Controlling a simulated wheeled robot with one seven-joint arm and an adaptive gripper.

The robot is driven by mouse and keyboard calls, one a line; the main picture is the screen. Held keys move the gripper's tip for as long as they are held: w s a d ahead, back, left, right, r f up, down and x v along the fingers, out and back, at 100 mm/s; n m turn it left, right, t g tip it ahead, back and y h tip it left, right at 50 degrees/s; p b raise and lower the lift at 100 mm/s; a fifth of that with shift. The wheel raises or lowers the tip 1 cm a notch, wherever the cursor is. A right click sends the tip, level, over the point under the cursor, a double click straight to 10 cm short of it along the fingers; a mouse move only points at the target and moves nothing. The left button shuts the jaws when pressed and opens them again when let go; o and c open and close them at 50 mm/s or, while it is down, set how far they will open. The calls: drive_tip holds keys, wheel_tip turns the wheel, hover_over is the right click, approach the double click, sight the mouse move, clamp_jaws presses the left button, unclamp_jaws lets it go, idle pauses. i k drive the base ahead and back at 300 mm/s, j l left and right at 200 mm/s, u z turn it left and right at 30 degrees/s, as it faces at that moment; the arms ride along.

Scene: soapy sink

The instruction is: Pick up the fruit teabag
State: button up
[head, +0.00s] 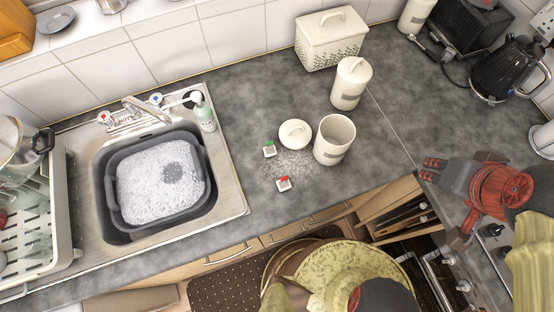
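Two small square teabags lie flat on the grey worktop in front of the canisters. One has a red tag (283,184) and lies nearer the front edge. The other has a green tag (269,151) and lies farther back, slightly to the left. The labels are too small to read, so I cannot tell by text which is fruit. My gripper (428,170) is at the right, near the worktop's front edge, fingers pointing left. It is well apart from both teabags, with nothing visible in it. Its finger gap is unclear.
An open cream canister (334,140) stands just right of the teabags, its lid (295,134) lying behind them. A closed canister (350,83) and a bread bin (331,39) stand farther back. The sink's soapy basin (112,190) is left. Worktop between sink and teabags is clear.

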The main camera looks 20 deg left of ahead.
sight(283, 185)
drive_tip(key=k+u, duration=0.1)
drive_tip(key=u, duration=1.45)
